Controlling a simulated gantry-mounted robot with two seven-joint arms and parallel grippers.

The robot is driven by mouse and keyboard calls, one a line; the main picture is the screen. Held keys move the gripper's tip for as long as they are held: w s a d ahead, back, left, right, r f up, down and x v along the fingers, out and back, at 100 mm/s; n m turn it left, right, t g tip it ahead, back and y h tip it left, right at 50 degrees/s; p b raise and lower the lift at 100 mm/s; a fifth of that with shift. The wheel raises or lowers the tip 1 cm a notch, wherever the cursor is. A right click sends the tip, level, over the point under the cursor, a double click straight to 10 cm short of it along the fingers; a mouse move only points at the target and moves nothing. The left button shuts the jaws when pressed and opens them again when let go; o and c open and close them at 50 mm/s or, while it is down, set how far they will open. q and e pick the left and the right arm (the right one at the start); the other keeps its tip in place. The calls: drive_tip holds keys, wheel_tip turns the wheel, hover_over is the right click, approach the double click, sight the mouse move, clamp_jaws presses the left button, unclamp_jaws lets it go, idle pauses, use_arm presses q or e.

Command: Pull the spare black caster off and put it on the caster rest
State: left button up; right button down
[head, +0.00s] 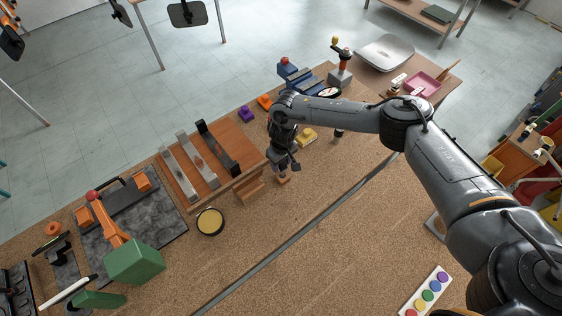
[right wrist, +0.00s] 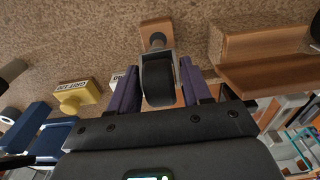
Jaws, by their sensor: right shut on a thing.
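My right gripper (head: 284,168) is over the cork-coloured bench. In the right wrist view its two purple-padded fingers (right wrist: 158,88) are shut on a black caster (right wrist: 158,82), one finger on each side of the wheel. The caster's grey metal fork and stem point at a small wooden block (right wrist: 154,28), which also shows below the gripper in the head view (head: 284,180). I cannot tell whether the stem is still in the block or just above it. I cannot tell which thing is the caster rest. My left gripper is not in view.
A stepped wooden piece (head: 250,190) stands just left of the right gripper, beside a wooden rack with metal bars (head: 196,166). A yellow labelled block (head: 307,136) is close on the right. A round yellow dish (head: 210,222) lies at front left. The front bench is mostly clear.

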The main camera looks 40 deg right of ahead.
drive_tip(key=shift+f, duration=0.3)
drive_tip(key=shift+f+b, duration=0.55)
drive_tip(key=shift+f, duration=0.45)
drive_tip(key=shift+f+b, duration=0.3)
drive_tip(key=shift+f, duration=0.4)
drive_tip(key=shift+c, duration=2.1)
unclamp_jaws()
